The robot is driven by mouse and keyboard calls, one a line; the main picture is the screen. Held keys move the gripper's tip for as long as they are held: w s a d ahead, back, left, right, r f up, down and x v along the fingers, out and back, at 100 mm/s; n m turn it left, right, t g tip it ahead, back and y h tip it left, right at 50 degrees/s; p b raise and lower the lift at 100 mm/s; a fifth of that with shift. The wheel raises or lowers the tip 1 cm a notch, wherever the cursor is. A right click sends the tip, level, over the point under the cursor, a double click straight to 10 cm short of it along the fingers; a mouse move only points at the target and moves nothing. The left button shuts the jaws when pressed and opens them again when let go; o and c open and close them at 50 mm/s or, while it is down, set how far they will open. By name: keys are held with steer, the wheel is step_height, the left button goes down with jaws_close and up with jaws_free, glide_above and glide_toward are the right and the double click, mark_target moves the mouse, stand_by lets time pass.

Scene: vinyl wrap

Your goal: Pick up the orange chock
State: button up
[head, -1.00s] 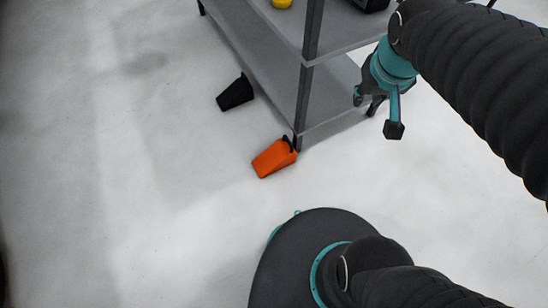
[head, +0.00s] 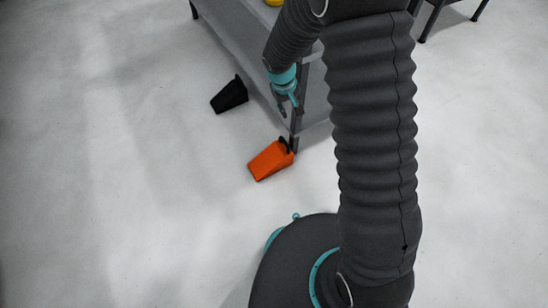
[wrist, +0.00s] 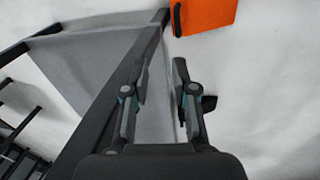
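The orange chock (head: 270,161) lies on the pale floor beside the corner leg of the grey shelf, with a black handle at its shelf end. In the wrist view the orange chock (wrist: 207,18) is cut off by the top edge, ahead of the fingers and a little right. My gripper (head: 285,109) hangs by the shelf's edge, above and behind the chock in the head view, and is apart from it. In the wrist view my gripper (wrist: 161,80) has its two fingers spread with nothing between them.
A grey shelf (head: 240,36) stands behind the chock, its corner leg (head: 296,125) close to my gripper and the chock. A black chock (head: 229,95) lies on the floor to the left. A yellow item sits on the shelf, partly cut off. Floor left and in front is clear.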

steer(key=n, duration=0.1)
glide_toward(284, 140)
steer(key=f, duration=0.2)
steer(key=w+f+b, duration=0.1)
steer(key=f, duration=0.1)
steer(key=shift+d+f, duration=0.25)
steer(key=shift+f, duration=0.1)
steer(key=shift+d+f+b, duration=0.2)
steer(key=shift+f+b, duration=0.05)
steer(key=shift+f, duration=0.75)
steer(key=shift+d+f+b, duration=0.15)
steer(key=shift+f+b, duration=0.05)
steer(key=shift+f, duration=0.75)
steer(key=shift+d+f+b, duration=0.2)
steer(key=shift+f+b, duration=0.05)
steer(key=shift+f, duration=0.75)
jaws_close()
steer(key=shift+r, duration=0.1)
